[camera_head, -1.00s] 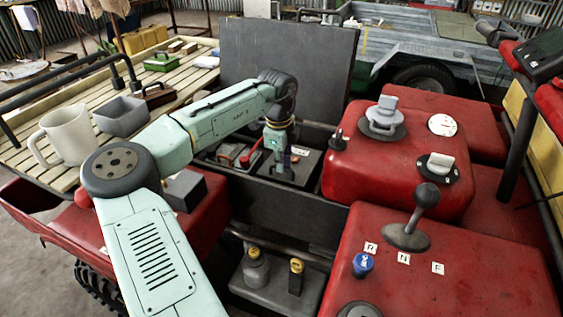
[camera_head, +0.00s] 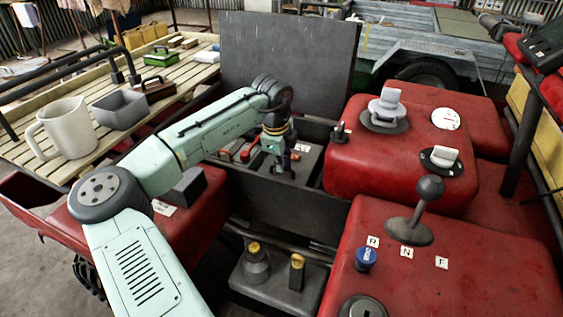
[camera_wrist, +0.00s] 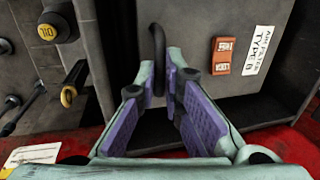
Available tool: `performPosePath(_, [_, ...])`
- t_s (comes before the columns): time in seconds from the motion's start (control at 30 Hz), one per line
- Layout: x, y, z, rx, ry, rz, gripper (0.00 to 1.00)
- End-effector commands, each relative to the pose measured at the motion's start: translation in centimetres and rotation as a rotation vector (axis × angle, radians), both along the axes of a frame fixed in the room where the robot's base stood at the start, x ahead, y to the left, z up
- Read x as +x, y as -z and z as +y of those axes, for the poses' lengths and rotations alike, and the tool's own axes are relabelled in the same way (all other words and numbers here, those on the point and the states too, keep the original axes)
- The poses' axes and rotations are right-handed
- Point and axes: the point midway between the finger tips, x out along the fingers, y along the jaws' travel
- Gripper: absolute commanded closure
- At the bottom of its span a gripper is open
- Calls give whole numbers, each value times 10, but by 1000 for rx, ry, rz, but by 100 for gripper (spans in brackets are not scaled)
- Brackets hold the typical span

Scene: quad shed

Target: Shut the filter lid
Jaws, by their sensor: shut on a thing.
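The filter lid (camera_wrist: 230,75) is a dark grey panel in the wrist view, with a white label reading air filter type B and an orange-red latch (camera_wrist: 224,56). A thin black curved handle (camera_wrist: 157,42) stands on it. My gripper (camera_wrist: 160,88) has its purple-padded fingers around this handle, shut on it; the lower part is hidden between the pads. In the head view my gripper (camera_head: 279,166) reaches down into the open compartment, beside the grey lid (camera_head: 309,164). My wrist hides part of the lid there, and I cannot tell its exact tilt.
A large dark cover (camera_head: 290,65) stands upright behind the compartment. Red bodywork (camera_head: 385,165) with knobs and a gear lever (camera_head: 429,195) lies to the right. A grey front wall (camera_head: 275,212) borders the compartment. A mug (camera_head: 70,130) and grey tray (camera_head: 120,110) stand left.

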Motion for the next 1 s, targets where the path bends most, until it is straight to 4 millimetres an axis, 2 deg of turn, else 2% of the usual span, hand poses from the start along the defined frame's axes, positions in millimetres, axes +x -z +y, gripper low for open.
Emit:
performPosePath(0.03, [-2,4,0,2,-1,9,100])
performPosePath(0.07, [-2,4,0,2,-1,9,90])
performPosePath(0.33, [-1,3,0,2,0,7,72])
performPosePath(0.63, [-1,1,0,2,0,5,71])
performPosePath(0.73, [-2,-5,1,2,0,5,71])
performPosePath(0.87, [-6,-25,2,1,-1,3,71])
performPosePath(1.0, [-12,-55,5,1,-1,2,71])
